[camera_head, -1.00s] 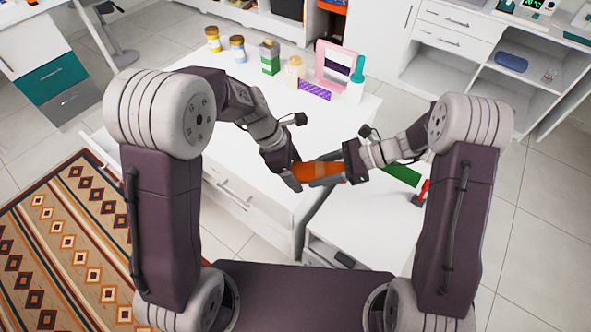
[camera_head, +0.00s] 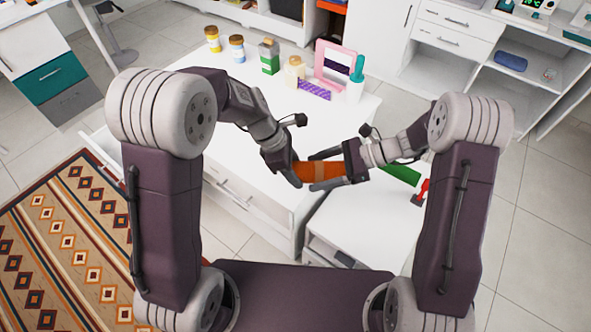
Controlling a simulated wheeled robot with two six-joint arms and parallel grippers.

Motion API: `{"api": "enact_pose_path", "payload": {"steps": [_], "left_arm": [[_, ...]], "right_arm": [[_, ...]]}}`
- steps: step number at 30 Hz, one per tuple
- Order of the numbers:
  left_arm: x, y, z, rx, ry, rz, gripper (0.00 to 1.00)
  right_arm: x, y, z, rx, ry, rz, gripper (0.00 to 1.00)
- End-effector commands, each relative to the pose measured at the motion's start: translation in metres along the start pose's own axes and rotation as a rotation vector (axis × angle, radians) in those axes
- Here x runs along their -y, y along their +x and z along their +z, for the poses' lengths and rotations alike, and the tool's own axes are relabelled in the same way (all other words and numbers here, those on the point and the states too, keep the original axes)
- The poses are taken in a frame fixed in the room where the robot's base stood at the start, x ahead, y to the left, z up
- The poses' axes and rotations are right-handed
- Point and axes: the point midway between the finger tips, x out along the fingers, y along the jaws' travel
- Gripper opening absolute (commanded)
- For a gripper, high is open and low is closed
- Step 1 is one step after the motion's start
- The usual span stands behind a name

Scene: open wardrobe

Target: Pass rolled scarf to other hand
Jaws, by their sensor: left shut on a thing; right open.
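The rolled scarf (camera_head: 322,171) is orange with a paler band and lies level in the air between my two grippers. My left gripper (camera_head: 291,176) is shut on its left end. My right gripper (camera_head: 313,171) comes in from the right and is open. Its two dark fingers lie along the far and near sides of the scarf, with the scarf between them. I cannot tell whether either finger touches it. The left end of the scarf is partly hidden by my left gripper.
Below is a white cabinet top (camera_head: 200,140). A green item (camera_head: 402,174) and a red item (camera_head: 423,190) are on a lower white surface (camera_head: 365,215).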

Motion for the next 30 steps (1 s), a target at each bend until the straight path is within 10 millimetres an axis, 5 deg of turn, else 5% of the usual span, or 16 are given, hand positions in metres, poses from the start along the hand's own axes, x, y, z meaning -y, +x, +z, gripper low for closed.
{"api": "enact_pose_path", "payload": {"steps": [13,23,26,30], "left_arm": [[0.000,0.000,0.000,0.000,0.000,0.000,0.09],[0.000,0.000,0.000,0.000,0.000,0.000,0.09],[0.000,0.000,0.000,0.000,0.000,0.000,0.09],[0.000,0.000,0.000,0.000,0.000,0.000,0.09]], "right_arm": [[0.001,-0.098,-0.001,-0.002,-0.001,-0.005,0.75],[0.000,-0.119,0.000,-0.001,-0.011,-0.001,0.75],[0.006,-0.119,-0.018,-0.073,-0.086,-0.025,0.75],[-0.021,-0.113,-0.079,-0.289,-0.207,0.044,0.75]]}}
